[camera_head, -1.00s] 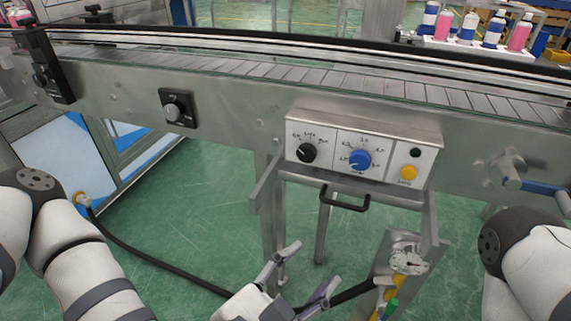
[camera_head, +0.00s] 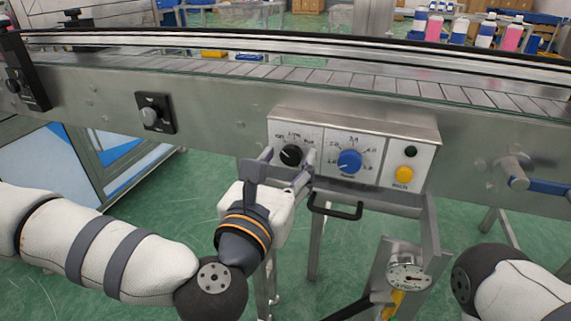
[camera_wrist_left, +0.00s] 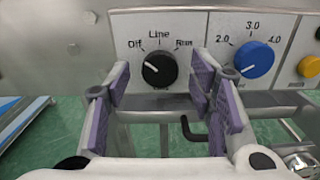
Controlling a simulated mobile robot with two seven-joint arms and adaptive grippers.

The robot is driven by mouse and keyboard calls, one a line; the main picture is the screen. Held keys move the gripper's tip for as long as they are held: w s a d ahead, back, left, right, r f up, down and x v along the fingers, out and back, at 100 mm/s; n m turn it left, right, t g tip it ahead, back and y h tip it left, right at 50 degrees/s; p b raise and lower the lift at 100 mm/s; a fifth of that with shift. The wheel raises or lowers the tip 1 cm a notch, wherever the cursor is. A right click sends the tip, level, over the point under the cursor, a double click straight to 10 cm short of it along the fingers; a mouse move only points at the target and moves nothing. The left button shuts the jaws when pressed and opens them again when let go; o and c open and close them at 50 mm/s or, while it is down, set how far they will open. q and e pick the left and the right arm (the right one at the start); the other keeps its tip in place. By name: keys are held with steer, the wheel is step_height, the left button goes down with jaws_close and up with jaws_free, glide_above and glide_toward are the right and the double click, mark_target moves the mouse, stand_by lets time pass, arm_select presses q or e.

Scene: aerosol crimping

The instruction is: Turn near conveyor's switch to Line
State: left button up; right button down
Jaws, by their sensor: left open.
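The near conveyor's switch is a black knob (camera_head: 291,155) at the left of the metal control panel. In the left wrist view the black knob (camera_wrist_left: 159,69) has the labels Off, Line and one more at right around it. Its white mark seems to point to the upper left, toward Off. My left gripper (camera_head: 286,158) is at the panel, coming from below. Its fingers are open, one on each side of the knob, as the left wrist view (camera_wrist_left: 161,78) also shows. I cannot tell whether they touch it. My right gripper is out of view.
A blue dial (camera_head: 349,161) sits just right of the switch, then a yellow button (camera_head: 405,174). A black handle (camera_head: 336,207) lies below the panel. Another black switch (camera_head: 154,113) is on the conveyor side at left.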

arm_select(q)
steer(key=c, duration=1.2)
steer(key=shift+o, duration=0.2)
steer(key=shift+m, duration=0.3)
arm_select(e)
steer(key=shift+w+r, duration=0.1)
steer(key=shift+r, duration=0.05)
arm_select(q)
steer(key=m+p, duration=0.3)
steer(key=m, duration=0.2)
steer(key=shift+r, duration=0.1)
steer(key=shift+m+p, duration=0.95)
steer(key=shift+m, duration=1.05)
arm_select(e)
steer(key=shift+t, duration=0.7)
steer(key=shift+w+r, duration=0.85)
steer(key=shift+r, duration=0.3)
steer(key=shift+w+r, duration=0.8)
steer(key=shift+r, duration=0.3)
arm_select(q)
steer(key=shift+f, duration=0.25)
